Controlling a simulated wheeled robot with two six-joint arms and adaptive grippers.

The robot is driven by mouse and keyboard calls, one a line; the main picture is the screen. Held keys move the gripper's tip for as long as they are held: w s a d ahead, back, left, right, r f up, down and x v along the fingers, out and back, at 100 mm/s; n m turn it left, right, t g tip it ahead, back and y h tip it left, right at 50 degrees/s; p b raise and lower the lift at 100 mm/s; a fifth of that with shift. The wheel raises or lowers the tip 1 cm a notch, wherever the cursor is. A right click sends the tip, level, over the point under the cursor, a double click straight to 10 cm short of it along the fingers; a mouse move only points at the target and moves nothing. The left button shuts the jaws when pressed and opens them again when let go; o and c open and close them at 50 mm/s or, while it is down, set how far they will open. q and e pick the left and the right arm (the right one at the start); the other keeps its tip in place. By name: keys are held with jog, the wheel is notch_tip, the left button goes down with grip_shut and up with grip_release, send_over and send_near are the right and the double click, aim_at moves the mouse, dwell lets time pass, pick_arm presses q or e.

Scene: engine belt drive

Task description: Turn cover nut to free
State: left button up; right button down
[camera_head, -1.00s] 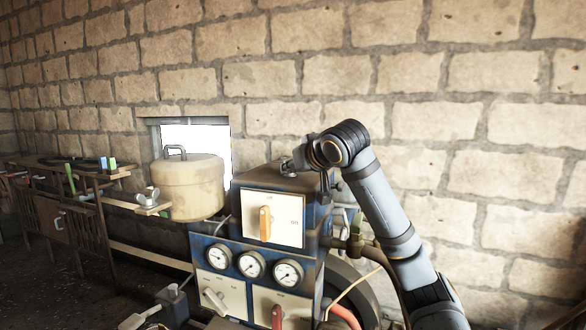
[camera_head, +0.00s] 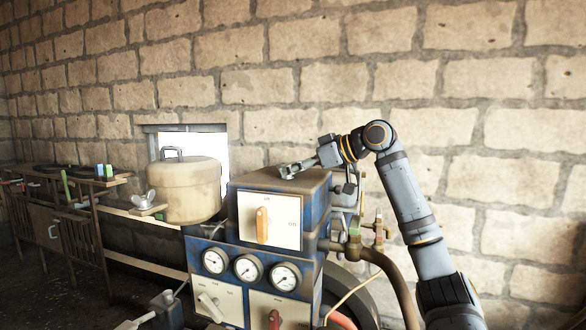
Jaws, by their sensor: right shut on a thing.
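The blue engine housing (camera_head: 318,220) stands in the middle, with a pale switch panel on its front. My right gripper (camera_head: 291,171) reaches in from the right, lying nearly level just above the housing's top. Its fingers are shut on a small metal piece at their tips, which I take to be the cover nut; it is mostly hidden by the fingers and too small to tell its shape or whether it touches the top.
A cream lidded tank (camera_head: 187,193) stands left of the housing. A silver winged piece (camera_head: 147,200) rests on a small wooden board beside it. Gauges (camera_head: 247,267) sit below the panel. Pipes and valves (camera_head: 378,232) stand close on the right, near my forearm.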

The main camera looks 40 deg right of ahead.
jog(key=shift+d+n+g+y+p, duration=0.1)
jog(key=shift+n+g+y+p, duration=0.35)
jog(key=shift+n+y, duration=0.35)
jog(key=c, duration=1.2)
grip_release()
jog(key=shift+w, duration=0.1)
jog(key=v, duration=1.2)
jog(key=shift+d+f, duration=0.15)
